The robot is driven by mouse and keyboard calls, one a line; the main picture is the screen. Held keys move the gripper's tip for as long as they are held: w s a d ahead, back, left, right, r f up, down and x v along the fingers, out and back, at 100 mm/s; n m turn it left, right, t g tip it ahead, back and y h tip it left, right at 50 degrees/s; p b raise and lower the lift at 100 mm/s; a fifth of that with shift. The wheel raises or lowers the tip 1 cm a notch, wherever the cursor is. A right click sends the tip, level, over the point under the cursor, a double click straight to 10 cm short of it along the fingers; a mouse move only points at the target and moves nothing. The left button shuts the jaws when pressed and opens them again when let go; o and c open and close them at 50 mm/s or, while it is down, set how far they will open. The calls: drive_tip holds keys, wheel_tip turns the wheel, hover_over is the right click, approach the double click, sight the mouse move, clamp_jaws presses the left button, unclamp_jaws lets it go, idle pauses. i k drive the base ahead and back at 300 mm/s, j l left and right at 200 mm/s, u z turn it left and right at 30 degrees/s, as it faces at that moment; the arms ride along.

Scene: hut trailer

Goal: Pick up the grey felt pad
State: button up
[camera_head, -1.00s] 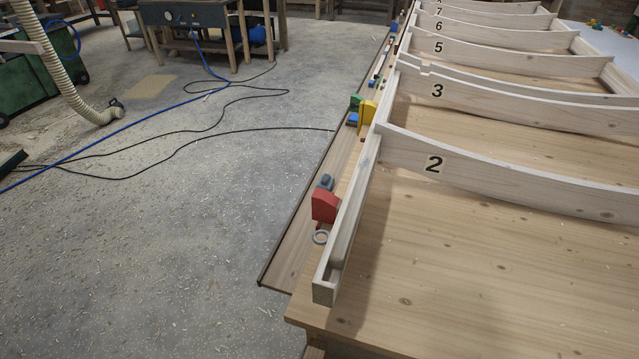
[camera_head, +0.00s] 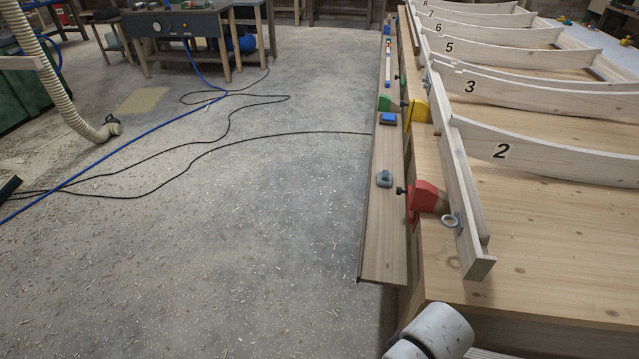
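A small grey piece (camera_head: 384,179) with a raised rounded top lies on the narrow wooden ledge (camera_head: 383,235) along the bench's left side. It is the only grey pad-like thing I see there, but it is too small to tell whether it is felt. It lies left of a red clamp-like block (camera_head: 423,197), with a gap between them. My gripper is not in view. Only a pale rounded link of my arm shows at the bottom edge, well in front of the ledge.
A blue block (camera_head: 388,118), a green block (camera_head: 384,103) and a yellow block (camera_head: 416,112) are farther along the bench edge. Numbered wooden ribs (camera_head: 545,153) stand on the bench (camera_head: 540,240). A blue hose and black cables cross the floor, which is open left of the ledge.

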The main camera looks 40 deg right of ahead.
sight(385, 178)
drive_tip(key=i+j+u, duration=0.25)
drive_tip(key=i+u, duration=0.25)
drive_tip(key=i+z, duration=0.35)
drive_tip(key=i+j+z, duration=0.1)
drive_tip(key=i+z, duration=0.25)
drive_tip(key=i, duration=0.15)
drive_tip(key=i+l+z, duration=0.2)
drive_tip(key=i+z, duration=0.65)
drive_tip(key=z, duration=0.15)
drive_tip(key=i+j+z, duration=0.15)
drive_tip(key=i+z, duration=0.35)
drive_tip(key=k, duration=0.1)
